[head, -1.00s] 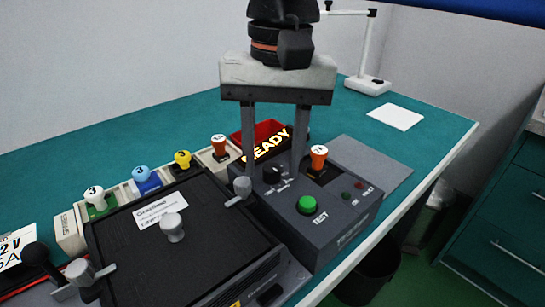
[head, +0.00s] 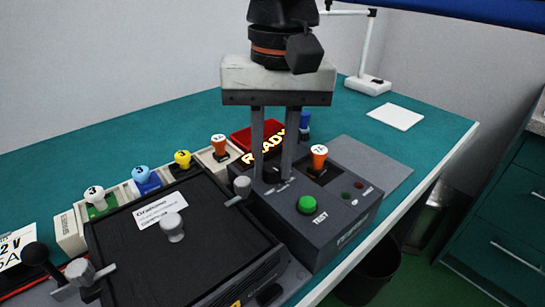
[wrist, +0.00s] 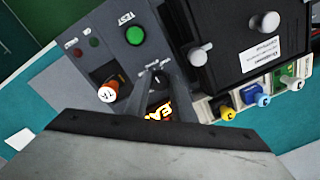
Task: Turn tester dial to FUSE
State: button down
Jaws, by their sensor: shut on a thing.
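The tester (head: 335,236) is a dark grey box on the green bench, with a green TEST button (head: 307,205) and a lit READY display (head: 268,144). It also shows in the wrist view (wrist: 112,45). My gripper (head: 272,184) reaches down onto the tester's top, its two fingers close together around the small dark dial. The fingers hide most of the dial, and I cannot tell which mark it points to. In the wrist view, the fingertips (wrist: 155,70) meet at the dial between the green button and the display.
An orange-topped fuse (head: 319,158) stands in the tester's socket. A black-lidded box (head: 200,255) with grey knobs lies close on the left. Several coloured knobbed pieces stand behind it, near a red bin (head: 243,137). The grey mat (head: 380,165) is clear.

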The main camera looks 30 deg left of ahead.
aim_at(277, 165)
jog(key=n, duration=0.6)
jog(key=shift+n, duration=0.3)
dwell(0.4)
jog(key=c, duration=1.5)
grip_release()
jog(key=r, duration=1.1)
jog(key=w+r, duration=0.1)
jog(key=r, duration=0.5)
jog(key=shift+d+r, duration=0.15)
jog(key=shift+r, duration=0.05)
